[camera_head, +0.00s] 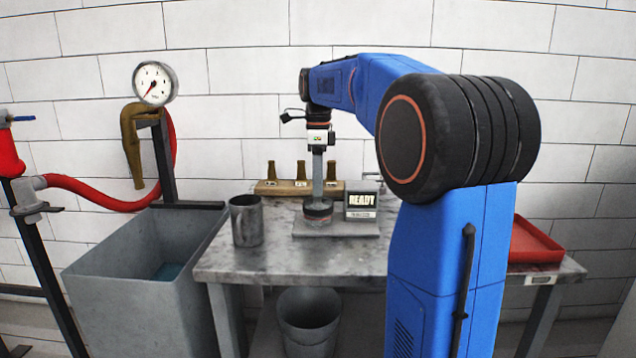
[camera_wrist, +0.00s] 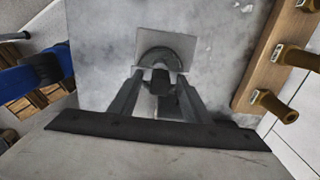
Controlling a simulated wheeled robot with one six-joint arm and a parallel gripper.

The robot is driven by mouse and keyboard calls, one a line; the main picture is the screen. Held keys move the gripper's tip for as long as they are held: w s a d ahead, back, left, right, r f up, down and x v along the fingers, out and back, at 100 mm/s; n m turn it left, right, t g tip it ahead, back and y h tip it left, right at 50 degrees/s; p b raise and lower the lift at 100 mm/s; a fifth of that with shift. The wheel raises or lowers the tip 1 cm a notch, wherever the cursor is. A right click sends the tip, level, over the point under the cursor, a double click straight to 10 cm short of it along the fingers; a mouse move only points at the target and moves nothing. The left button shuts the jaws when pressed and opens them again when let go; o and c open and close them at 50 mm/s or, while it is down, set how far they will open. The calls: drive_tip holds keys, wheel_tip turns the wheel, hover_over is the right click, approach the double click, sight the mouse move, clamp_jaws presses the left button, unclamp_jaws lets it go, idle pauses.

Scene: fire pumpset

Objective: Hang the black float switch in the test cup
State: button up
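My gripper (camera_head: 318,197) points straight down over a grey base plate (camera_head: 338,229) on the table. A dark, round piece with a reddish band (camera_head: 317,208), seemingly the black float switch, is at the fingertips just above that plate. In the wrist view, my gripper's two fingers (camera_wrist: 160,75) stand apart, with a dark piece (camera_wrist: 163,84) between them. A curved dark grey part (camera_wrist: 166,56) lies just beyond the tips. I cannot tell whether the fingers touch the piece.
A READY sign (camera_head: 361,202) stands right of the plate. A wooden rack (camera_head: 268,188) with brass nozzles is behind. A red tray (camera_head: 533,243) is at the right, partly hidden by my arm. A grey tank (camera_head: 130,285) stands left; a bucket (camera_head: 308,318) is below.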

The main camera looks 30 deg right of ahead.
wheel_tip(320, 180, up, 17)
drive_tip(key=shift+r, duration=0.2)
idle(0.5)
idle(0.5)
drive_tip(key=s+a+f+n+t, duration=0.2)
drive_tip(key=s+a+f+n, duration=0.9)
drive_tip(key=s+f+n, duration=0.3)
drive_tip(key=s+a+f+n+t, duration=0.1)
drive_tip(key=s+a+f+n, duration=0.1)
drive_tip(key=s+f+n, duration=0.3)
drive_tip(key=s+a+f+n+t, duration=0.1)
drive_tip(key=s+f+n, duration=0.4)
drive_tip(key=s+f, duration=0.6)
wheel_tip(320, 180, down, 7)
drive_tip(key=shift+a+f+n+t, duration=0.1)
drive_tip(key=shift+a+n+t, duration=0.3)
drive_tip(key=shift+a, duration=0.5)
